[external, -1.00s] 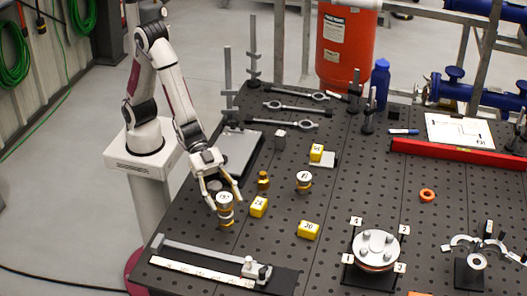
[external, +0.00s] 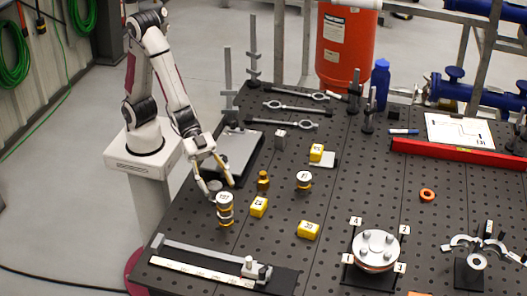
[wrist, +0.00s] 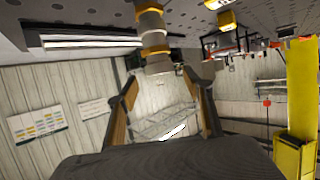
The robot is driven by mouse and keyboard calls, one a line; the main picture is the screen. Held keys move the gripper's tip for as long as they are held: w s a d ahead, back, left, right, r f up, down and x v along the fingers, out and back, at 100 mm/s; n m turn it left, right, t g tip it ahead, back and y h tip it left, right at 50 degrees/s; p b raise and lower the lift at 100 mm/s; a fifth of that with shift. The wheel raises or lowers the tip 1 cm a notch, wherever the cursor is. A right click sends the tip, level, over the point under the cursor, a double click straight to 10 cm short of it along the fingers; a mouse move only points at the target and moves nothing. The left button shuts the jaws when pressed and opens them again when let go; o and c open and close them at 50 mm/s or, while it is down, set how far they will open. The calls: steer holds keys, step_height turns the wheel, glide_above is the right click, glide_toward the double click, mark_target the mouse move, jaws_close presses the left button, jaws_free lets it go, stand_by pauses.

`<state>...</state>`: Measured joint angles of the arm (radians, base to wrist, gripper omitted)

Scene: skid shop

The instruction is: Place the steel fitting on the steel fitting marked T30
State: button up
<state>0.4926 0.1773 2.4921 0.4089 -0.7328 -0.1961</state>
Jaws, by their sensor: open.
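Two steel fittings with gold bands stand stacked, upright, at the left of the table. The upper steel fitting (external: 224,199) has a marked pale top, whose letters I cannot read surely. The lower steel fitting (external: 225,217) is directly beneath it. In the wrist view, which is upside down, the upper fitting (wrist: 157,59) and lower fitting (wrist: 150,22) show in line. My gripper (external: 216,186) is open and empty, behind and a little above the stack. In the wrist view its fingers (wrist: 162,80) are spread, with the stack's top end showing between their tips.
Yellow blocks (external: 258,206) (external: 308,230), a small brass piece (external: 263,181) and another banded fitting (external: 304,181) stand right of the stack. A grey round piece (external: 214,187) is close behind it. A grey plate (external: 238,153) lies farther back, a rail fixture (external: 205,262) in front.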

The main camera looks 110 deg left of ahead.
steer(key=shift+v, duration=0.9)
steer(key=shift+a, duration=0.1)
steer(key=s+a+r+n+y, duration=0.15)
steer(key=a+y, duration=0.25)
steer(key=a, duration=0.6)
steer(key=a+r+n+y, duration=0.3)
steer(key=a, duration=0.7)
steer(key=s+a+n+g+y, duration=0.1)
steer(key=s+a+n+g, duration=0.1)
steer(key=s+a, duration=0.3)
steer(key=s+a+n+g+y, duration=0.1)
steer(key=s+a, duration=0.4)
steer(key=s, duration=0.8)
steer(key=shift+s+r+n+g+y, duration=0.15)
steer(key=shift+r+n+g+y, duration=0.25)
steer(key=shift+n, duration=0.35)
